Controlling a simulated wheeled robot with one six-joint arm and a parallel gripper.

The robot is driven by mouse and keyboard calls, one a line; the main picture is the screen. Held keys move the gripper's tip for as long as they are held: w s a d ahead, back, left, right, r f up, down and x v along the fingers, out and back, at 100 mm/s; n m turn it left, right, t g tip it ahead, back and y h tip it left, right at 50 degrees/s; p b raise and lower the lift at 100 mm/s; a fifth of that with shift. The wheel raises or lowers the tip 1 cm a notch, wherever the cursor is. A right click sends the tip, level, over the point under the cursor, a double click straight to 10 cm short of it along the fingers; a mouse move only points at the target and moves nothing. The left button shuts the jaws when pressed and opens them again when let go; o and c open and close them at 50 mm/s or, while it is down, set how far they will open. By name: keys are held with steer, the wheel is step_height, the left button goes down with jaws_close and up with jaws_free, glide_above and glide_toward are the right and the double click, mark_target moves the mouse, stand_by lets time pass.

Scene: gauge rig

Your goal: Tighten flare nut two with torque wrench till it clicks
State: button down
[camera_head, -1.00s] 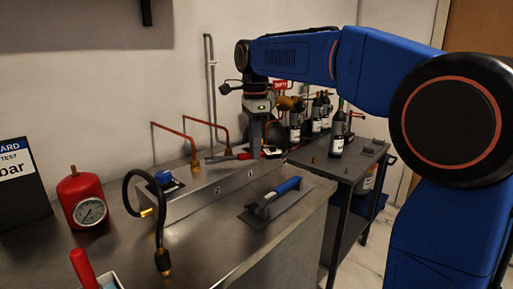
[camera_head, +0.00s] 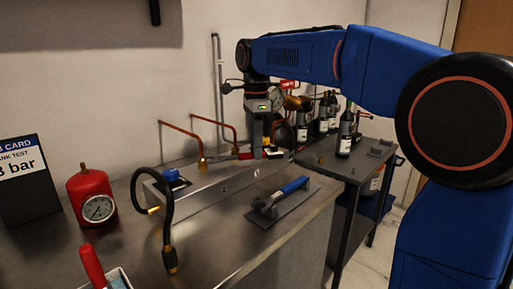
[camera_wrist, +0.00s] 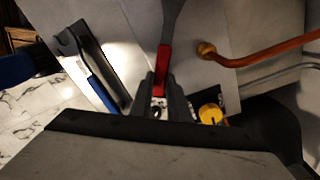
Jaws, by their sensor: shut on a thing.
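My gripper (camera_wrist: 160,100) is shut on the red handle of a wrench (camera_wrist: 162,68). Its grey shaft runs up out of the wrist view, so its head is hidden there. In the head view the red handle (camera_head: 246,153) lies low over the metal block, left of my gripper (camera_head: 267,146). A brass flare nut (camera_head: 202,163) sits at the foot of the front copper pipe.
A blue-handled tool (camera_head: 294,185) lies on a dark plate at the bench's front. A red gauge vessel (camera_head: 91,196), a black hose (camera_head: 168,215) and a sign card (camera_head: 22,172) stand left. A cart with bottles (camera_head: 344,143) stands right.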

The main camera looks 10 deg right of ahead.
steer(key=shift+a, duration=1.05)
stand_by(0.9)
steer(key=shift+s, duration=0.2)
stand_by(1.8)
steer(key=shift+s+a+m, duration=0.15)
steer(key=shift+s+m, duration=1.15)
steer(key=shift+s, duration=0.1)
steer(key=shift+s+a+m, duration=0.25)
steer(key=shift+s+m, duration=0.45)
steer(key=shift+s, duration=0.1)
steer(key=shift+s+a+m, duration=0.2)
steer(key=shift+s+m, duration=0.5)
steer(key=shift+s, duration=0.1)
stand_by(1.1)
